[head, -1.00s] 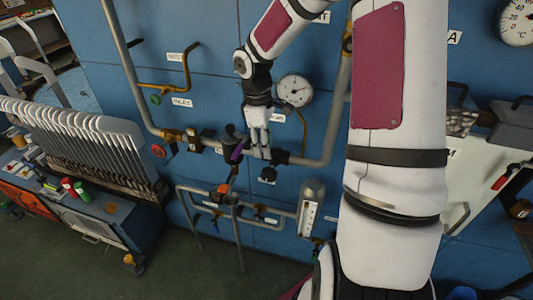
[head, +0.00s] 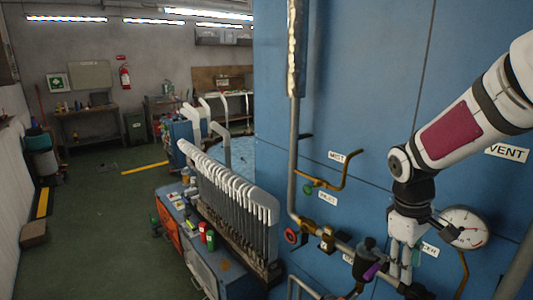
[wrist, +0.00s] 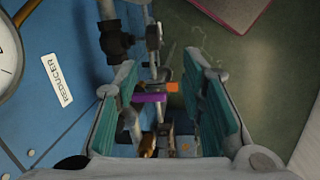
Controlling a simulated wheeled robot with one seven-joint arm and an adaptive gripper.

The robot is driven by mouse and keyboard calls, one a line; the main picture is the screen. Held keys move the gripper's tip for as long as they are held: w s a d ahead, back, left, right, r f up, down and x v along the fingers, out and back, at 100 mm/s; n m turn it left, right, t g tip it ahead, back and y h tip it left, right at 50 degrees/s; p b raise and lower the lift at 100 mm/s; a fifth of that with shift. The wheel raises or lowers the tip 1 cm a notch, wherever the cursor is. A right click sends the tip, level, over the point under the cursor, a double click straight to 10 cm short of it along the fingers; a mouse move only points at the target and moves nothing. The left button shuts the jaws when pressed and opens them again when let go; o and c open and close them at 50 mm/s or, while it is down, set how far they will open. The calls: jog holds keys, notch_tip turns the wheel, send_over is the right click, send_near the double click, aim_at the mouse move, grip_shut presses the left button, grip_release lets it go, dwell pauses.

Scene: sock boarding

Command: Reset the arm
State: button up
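My arm comes in from the right of the head view, and my gripper (head: 400,272) points down in front of the pipework on the blue panel. In the wrist view my gripper (wrist: 156,80) is open, with its teal-padded fingers apart and nothing held. A valve with a purple handle (head: 374,271) is just left of the fingers in the head view. The purple handle (wrist: 149,97) shows between the fingers in the wrist view, apparently beyond them; I cannot tell the exact gap.
A pressure gauge (head: 466,228) is right beside my gripper. A red valve wheel (head: 291,236) and a brass pipe (head: 345,180) are on the panel to the left. A blue cabinet (head: 205,260) with a white rack (head: 235,195) stands further left. Green floor (head: 110,215) is free.

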jog(key=s+a+r+m+t+y+b, duration=0.2)
jog(key=s+a+r+m+t, duration=0.4)
jog(key=s+a+r, duration=0.6)
jog(key=s, duration=0.2)
jog(key=shift+s+r, duration=0.15)
jog(key=shift+s, duration=0.2)
jog(key=shift+c, duration=0.4)
dwell(2.2)
